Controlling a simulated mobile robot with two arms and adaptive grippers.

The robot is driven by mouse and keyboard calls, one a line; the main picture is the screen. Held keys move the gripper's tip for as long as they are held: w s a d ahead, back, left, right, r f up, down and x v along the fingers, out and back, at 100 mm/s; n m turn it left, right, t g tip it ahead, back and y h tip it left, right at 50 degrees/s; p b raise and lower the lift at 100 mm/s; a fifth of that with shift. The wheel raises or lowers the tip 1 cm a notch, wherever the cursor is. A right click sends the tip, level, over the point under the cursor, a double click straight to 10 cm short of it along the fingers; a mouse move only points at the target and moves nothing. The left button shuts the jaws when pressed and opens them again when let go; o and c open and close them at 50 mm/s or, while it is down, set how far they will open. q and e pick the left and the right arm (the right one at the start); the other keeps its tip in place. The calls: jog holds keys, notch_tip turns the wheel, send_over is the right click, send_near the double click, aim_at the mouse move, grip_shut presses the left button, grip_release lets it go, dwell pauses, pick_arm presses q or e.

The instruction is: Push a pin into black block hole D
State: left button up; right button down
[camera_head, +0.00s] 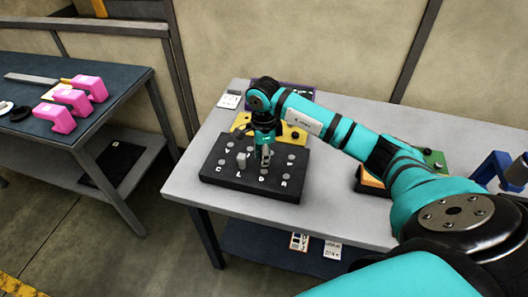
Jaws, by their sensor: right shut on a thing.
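The black block (232,184) lies on the grey table and has several round light spots and white letters, including C, L, D and R along its front. The letter D (262,178) shows near the front edge. My right gripper (265,163) points down over the block, shut, just behind the D. The pin in its jaws is mostly hidden by the fingers, and I cannot tell whether its tip touches the hole. A grey upright piece (241,160) stands on the block left of the gripper. My left gripper is out of view.
A yellow block (293,136) lies behind the black block, a purple one (296,88) farther back. Orange (371,182) and green (436,159) blocks lie right, near a blue fixture (490,167). The grey table (190,172) is clear at left. Pink brackets (75,101) lie on another table.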

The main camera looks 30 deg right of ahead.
jog(key=shift+f, duration=0.35)
jog(key=shift+s, duration=0.1)
jog(key=shift+f+b, duration=0.2)
jog(key=shift+b, duration=0.2)
jog(key=shift+f+b, duration=1.05)
jog(key=shift+f, duration=0.15)
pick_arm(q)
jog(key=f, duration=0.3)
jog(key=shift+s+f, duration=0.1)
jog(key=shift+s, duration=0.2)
pick_arm(e)
jog(key=c, duration=1.1)
grip_release()
